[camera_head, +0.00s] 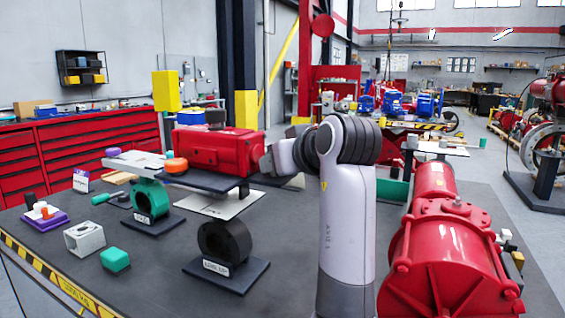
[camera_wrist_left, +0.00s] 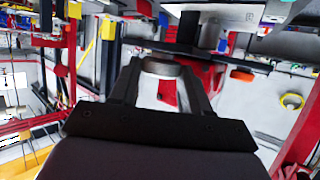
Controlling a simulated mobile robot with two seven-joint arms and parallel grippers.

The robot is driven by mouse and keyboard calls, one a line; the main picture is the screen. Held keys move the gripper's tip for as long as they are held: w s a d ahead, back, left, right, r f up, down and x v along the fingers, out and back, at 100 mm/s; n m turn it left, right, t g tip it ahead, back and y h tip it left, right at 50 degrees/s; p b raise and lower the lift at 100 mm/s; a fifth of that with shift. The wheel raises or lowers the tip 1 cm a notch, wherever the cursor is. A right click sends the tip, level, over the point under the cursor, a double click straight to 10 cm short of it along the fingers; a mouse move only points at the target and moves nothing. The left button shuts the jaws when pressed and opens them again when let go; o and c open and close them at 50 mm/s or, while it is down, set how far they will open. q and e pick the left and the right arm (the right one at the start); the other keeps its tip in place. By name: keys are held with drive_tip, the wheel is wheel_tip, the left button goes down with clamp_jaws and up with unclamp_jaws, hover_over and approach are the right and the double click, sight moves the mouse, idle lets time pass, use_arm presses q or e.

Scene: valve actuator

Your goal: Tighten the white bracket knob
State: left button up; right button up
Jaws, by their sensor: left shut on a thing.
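My left gripper (camera_wrist_left: 164,78) shows in the wrist view with its two dark fingers on either side of a pale, round knob (camera_wrist_left: 162,68), which I take for the white bracket knob. The fingers are shut on it. The knob sits by a dark bracket plate (camera_wrist_left: 205,52). In the head view my own arm reaches left to the right end of the red actuator (camera_head: 210,148) and hides the knob. The dark bracket plate also shows there under the actuator (camera_head: 200,181), with an orange knob (camera_head: 176,166) at its left end. My right gripper is not in view.
A green ring stand (camera_head: 150,200) and a black ring stand (camera_head: 225,245) stand in front of the actuator. A grey block (camera_head: 84,238) and a green block (camera_head: 115,259) lie at the left. A large red actuator (camera_head: 445,255) fills the right.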

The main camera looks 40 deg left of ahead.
use_arm(q)
drive_tip(key=o, duration=1.1)
drive_tip(key=shift+c, duration=0.2)
